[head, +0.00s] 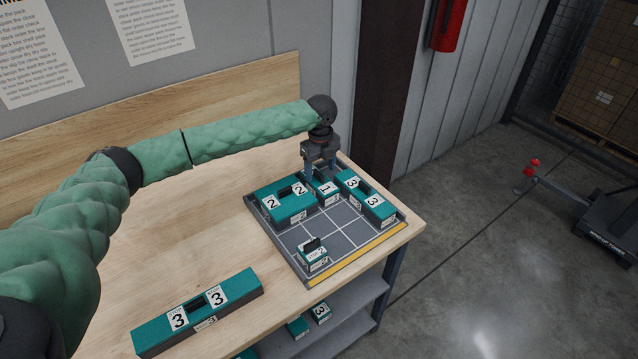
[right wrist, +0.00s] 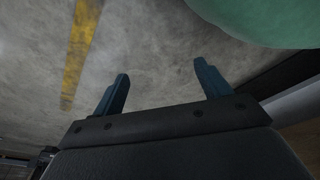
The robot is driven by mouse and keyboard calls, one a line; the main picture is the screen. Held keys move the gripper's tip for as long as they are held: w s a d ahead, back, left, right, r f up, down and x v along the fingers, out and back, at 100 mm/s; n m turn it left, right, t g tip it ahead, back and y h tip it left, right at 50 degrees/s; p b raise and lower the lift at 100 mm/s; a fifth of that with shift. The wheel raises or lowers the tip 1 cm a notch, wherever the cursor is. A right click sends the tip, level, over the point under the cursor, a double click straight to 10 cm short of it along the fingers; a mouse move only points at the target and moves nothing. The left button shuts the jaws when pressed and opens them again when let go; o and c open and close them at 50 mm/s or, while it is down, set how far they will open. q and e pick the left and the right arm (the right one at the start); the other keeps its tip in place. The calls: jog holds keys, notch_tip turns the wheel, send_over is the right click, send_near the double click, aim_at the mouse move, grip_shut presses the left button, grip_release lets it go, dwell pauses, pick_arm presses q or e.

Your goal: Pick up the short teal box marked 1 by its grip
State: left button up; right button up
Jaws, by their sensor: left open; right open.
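The short teal box marked 1 (head: 326,191) stands at the back of the grey gridded tray (head: 344,249), between a teal box marked 2 (head: 290,210) on its left and a teal box marked 3 (head: 373,208) on its right. My left gripper (head: 321,174) is open, pointing down at the back end of the box marked 1. Its fingers partly hide that end and the grip; I cannot tell whether they touch it. My right gripper (right wrist: 161,82) is open and empty in the right wrist view, over the concrete floor.
A smaller teal box (head: 312,260) with a dark grip stands at the tray's front left. A long teal box marked 3 (head: 205,325) lies on the wooden table (head: 190,240). More boxes (head: 320,312) sit on the shelf below. The middle of the tray is clear.

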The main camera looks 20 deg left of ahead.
aim_at(319, 172)
pick_arm(q)
jog(key=f+p, duration=0.1)
jog(key=f, duration=0.1)
jog(key=f+p, duration=0.1)
jog(key=shift+s+a+f+p, duration=0.1)
jog(key=shift+a+f+p, duration=0.2)
jog(key=shift+f, duration=0.5)
pick_arm(e)
jog(key=s+d+f, duration=0.1)
jog(key=s, duration=0.6)
jog(key=shift+d+f, duration=0.25)
jog(key=shift+f, duration=0.15)
pick_arm(q)
jog(key=c, duration=0.9)
jog(key=shift+c, duration=0.2)
jog(key=shift+r, duration=0.2)
pick_arm(e)
jog(key=shift+f+g, duration=0.15)
jog(key=shift+g, duration=0.15)
